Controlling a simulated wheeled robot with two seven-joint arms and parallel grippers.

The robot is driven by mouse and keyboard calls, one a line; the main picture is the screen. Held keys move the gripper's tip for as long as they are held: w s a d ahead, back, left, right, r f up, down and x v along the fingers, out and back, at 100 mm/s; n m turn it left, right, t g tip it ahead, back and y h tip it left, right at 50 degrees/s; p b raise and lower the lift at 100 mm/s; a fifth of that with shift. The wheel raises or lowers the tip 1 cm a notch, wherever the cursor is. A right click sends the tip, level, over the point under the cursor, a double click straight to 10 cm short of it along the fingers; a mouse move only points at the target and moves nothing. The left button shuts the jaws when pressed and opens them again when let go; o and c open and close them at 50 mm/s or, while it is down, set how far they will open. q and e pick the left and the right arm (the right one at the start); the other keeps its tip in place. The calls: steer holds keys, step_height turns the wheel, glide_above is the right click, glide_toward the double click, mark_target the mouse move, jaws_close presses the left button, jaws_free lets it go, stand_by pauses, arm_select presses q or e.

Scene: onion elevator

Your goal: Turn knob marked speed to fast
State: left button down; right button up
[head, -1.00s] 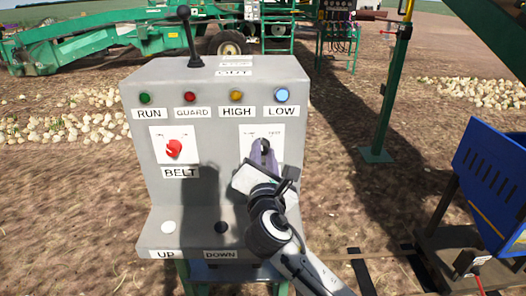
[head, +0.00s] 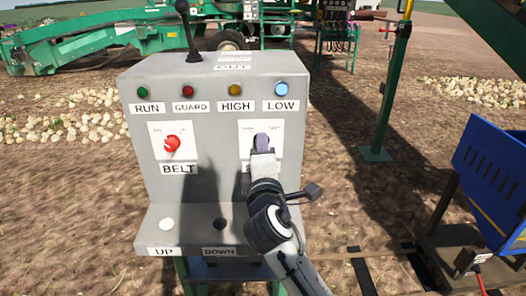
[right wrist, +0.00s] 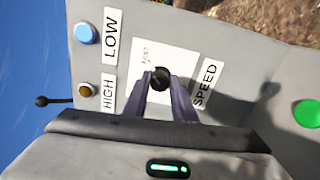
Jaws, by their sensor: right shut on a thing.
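The speed knob (right wrist: 159,78) is a small black knob on a white plate (right wrist: 150,45) beside the SPEED label (right wrist: 206,84) in the right wrist view. My right gripper (right wrist: 160,82) is shut on it, with one purple-grey finger on each side. In the head view my right gripper (head: 261,142) reaches the right-hand plate (head: 247,131) of the grey control box and hides the knob and most of the label below. The plate's small print is too blurred to read, so the knob's setting cannot be told. My left gripper is not in view.
The grey control box (head: 215,130) also carries a red BELT knob (head: 172,143), a row of lamps with the blue LOW lamp (head: 281,90) bright, a black lever (head: 187,30) on top, and UP and DOWN buttons. A blue bin (head: 490,175) stands at the right.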

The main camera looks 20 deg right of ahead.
steer(key=shift+m, duration=0.5)
steer(key=o, duration=1)
steer(key=shift+o, duration=0.2)
